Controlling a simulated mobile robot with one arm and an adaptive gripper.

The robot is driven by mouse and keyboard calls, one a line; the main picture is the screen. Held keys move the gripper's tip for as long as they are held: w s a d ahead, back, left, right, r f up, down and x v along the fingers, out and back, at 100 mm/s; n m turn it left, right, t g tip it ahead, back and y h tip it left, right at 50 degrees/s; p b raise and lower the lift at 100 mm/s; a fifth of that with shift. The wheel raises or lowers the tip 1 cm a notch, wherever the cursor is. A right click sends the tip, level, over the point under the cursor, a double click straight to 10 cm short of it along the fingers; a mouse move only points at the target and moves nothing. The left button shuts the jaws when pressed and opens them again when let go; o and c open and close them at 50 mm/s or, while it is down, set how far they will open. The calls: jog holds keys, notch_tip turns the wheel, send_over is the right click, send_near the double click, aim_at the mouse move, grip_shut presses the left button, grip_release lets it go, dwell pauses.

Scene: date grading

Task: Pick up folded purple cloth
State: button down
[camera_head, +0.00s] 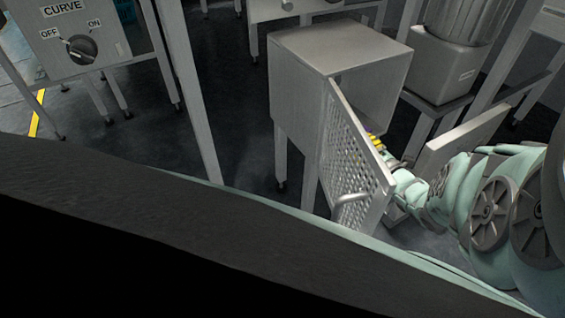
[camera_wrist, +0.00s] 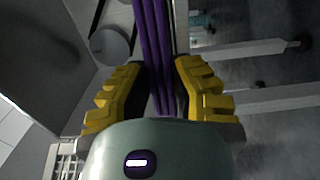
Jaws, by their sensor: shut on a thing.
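The folded purple cloth (camera_wrist: 152,45) shows in the wrist view as several upright purple folds between the yellow fingers. My gripper (camera_wrist: 160,85) is shut on it, one finger on each side. The cloth runs from between the fingers up to the top edge of the view, and its far end is out of frame. In the head view my arm reaches in from the right, and my gripper (camera_head: 376,143) is mostly hidden behind the perforated door of a metal cabinet.
The metal cabinet (camera_head: 320,50) stands on legs with its perforated door (camera_head: 352,165) swung open beside my gripper. A machine with a steel drum (camera_head: 445,68) stands to the right. A control panel with a CURVE knob (camera_head: 82,50) is at the left. Dark floor lies between.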

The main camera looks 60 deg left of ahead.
notch_tip(320, 180, up, 3)
jog(key=p, duration=0.2)
jog(key=shift+f+p, duration=0.2)
jog(key=shift+p, duration=0.15)
jog(key=d+r+p, duration=0.2)
jog(key=d+p, duration=0.2)
jog(key=d, duration=0.3)
jog(key=s+d+r+p, duration=0.1)
jog(key=d+r+p, duration=0.2)
jog(key=d, duration=0.4)
jog(key=shift+p, duration=0.35)
